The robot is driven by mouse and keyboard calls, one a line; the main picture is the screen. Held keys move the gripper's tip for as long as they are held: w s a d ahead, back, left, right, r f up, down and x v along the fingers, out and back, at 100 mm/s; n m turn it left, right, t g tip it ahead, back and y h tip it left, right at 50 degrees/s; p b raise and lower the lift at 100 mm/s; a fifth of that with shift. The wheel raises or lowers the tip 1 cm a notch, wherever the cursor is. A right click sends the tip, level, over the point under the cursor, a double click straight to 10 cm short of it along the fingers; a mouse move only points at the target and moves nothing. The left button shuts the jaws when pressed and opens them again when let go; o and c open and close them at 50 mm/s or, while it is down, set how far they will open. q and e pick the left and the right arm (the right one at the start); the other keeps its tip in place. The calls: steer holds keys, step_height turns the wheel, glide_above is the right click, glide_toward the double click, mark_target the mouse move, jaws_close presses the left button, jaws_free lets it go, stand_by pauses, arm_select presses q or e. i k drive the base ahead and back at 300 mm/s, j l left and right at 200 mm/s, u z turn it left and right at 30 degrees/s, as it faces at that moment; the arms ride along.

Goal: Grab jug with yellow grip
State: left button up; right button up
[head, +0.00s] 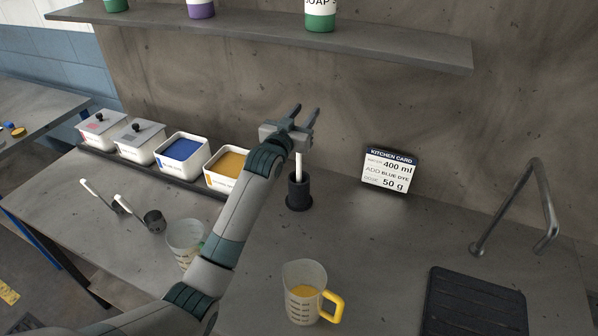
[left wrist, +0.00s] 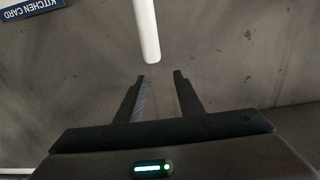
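The jug with the yellow grip (head: 306,292) stands upright on the counter at the lower middle of the head view. It is clear, with yellow at its bottom, and its grip points right. My left gripper (head: 304,114) is raised well above and behind the jug, near the back wall. Its two fingers are apart with nothing between them. The left wrist view shows the open fingers (left wrist: 161,78) below the end of a white rod (left wrist: 149,35). The jug is outside the left wrist view. My right gripper is not seen.
A dark holder (head: 299,192) with a white rod stands beneath my left gripper. A second clear jug (head: 185,240) is partly behind my left arm. Dye bins (head: 182,150) line the left. A card (head: 391,170), a tap (head: 540,205) and a black mat (head: 473,303) are at right.

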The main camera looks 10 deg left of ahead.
mark_target(305, 280)
steer(key=k+j, duration=0.15)
steer(key=k, duration=0.35)
steer(key=k+j, duration=0.15)
steer(key=k, duration=0.3)
steer(key=k+j, duration=0.15)
steer(key=k, duration=0.35)
steer(key=k+j, duration=0.1)
steer(key=k, duration=0.4)
